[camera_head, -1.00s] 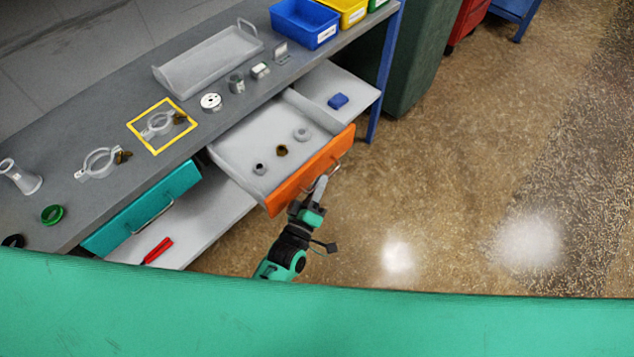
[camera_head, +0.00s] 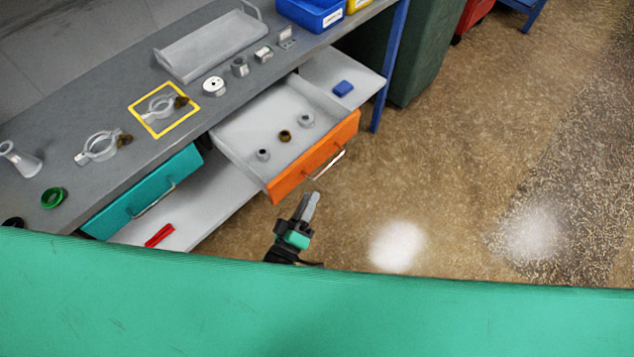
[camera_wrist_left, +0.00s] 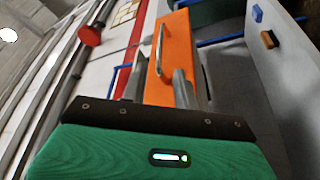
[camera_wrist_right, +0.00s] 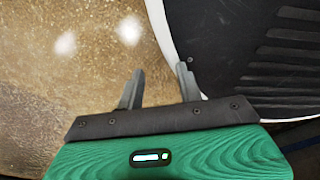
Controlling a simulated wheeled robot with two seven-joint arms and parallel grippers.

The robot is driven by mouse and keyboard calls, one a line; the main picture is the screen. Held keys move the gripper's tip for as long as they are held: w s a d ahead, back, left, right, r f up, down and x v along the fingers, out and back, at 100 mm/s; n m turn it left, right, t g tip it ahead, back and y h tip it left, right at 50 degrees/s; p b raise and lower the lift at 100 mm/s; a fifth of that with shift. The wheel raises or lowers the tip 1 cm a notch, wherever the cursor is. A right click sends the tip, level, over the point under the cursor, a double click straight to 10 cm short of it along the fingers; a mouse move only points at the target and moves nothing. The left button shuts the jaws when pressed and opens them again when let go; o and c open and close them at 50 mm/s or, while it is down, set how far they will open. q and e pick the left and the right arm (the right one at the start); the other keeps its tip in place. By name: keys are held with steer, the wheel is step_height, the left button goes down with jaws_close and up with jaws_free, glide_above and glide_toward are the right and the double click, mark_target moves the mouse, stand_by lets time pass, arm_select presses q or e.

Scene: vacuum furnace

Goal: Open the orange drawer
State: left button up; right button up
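The orange drawer (camera_head: 313,157) is pulled out from under the workbench, with its inside showing. Several small ring-like parts lie in it. Its metal handle (camera_head: 325,166) is on the front face. My left gripper (camera_head: 309,207) is below and apart from the handle in the head view. In the left wrist view the orange front (camera_wrist_left: 180,50) and handle (camera_wrist_left: 159,48) are beyond the left gripper (camera_wrist_left: 157,88), whose fingers are apart and empty. My right gripper (camera_wrist_right: 160,88) shows only in its wrist view, open and empty over the floor, beside my dark base.
A teal drawer (camera_head: 146,192) with a handle is left of the orange one. The grey workbench (camera_head: 110,100) carries a tray (camera_head: 212,48), blue bin (camera_head: 312,14) and small parts. A blue bench leg (camera_head: 389,70) and green bin (camera_head: 425,60) stand right. Floor in front is clear.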

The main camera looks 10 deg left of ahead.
arm_select(q)
steer(key=v, duration=0.5)
steer(key=shift+s+a+b, duration=0.1)
steer(key=shift+s+b, duration=0.1)
steer(key=shift+b, duration=0.15)
arm_select(e)
steer(key=shift+w+a, duration=0.5)
steer(key=shift+a, duration=0.15)
arm_select(q)
steer(key=shift+f, duration=0.1)
arm_select(e)
steer(key=shift+s+f, duration=0.1)
steer(key=shift+s, duration=0.05)
